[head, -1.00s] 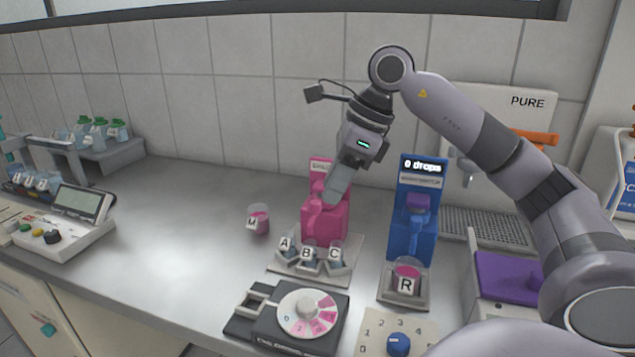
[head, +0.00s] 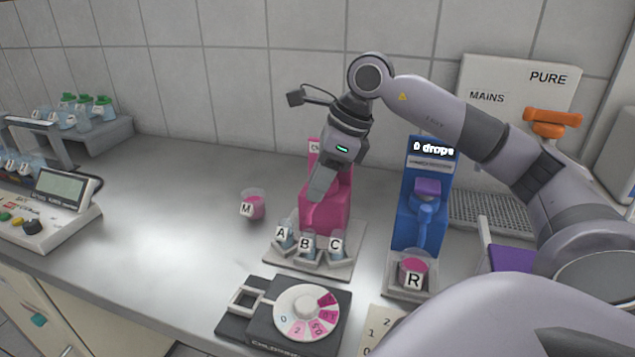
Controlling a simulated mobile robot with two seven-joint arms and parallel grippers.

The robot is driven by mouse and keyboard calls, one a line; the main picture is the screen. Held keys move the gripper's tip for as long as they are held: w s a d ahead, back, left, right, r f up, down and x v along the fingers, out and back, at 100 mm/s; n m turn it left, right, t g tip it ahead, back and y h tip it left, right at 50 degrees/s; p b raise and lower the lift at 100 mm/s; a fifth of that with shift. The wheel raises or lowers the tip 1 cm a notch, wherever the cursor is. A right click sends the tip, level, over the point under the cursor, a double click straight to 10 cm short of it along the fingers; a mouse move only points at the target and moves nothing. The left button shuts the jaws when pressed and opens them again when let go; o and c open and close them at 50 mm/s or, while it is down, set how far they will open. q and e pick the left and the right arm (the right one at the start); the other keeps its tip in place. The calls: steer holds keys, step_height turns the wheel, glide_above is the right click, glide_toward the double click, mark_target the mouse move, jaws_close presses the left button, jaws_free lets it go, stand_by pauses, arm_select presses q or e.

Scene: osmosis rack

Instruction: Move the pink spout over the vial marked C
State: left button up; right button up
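The pink dispenser (head: 332,208) stands at the back of a grey plate (head: 346,262). Its pink spout (head: 311,214) points forward, partly hidden by my gripper. Vials A (head: 284,236), B (head: 307,246) and C (head: 336,244) stand in a row on the plate, A left, C right. The spout's tip looks to be near A and B, left of C; exactly which vial it is above I cannot tell. My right gripper (head: 316,198) reaches down from above with its fingers at the spout. Whether they are closed on it I cannot tell. My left gripper is not in view.
A blue dispenser (head: 422,215) reading 0 drops stands at right with beaker R (head: 413,268) beneath it. Beaker M (head: 252,205) stands left of the pink dispenser. A black colour-dial device (head: 262,330) sits in front.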

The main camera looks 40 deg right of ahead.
steer(key=shift+w+a+f, duration=0.1)
steer(key=shift+w+f, duration=0.05)
steer(key=shift+f, duration=0.2)
jaws_close()
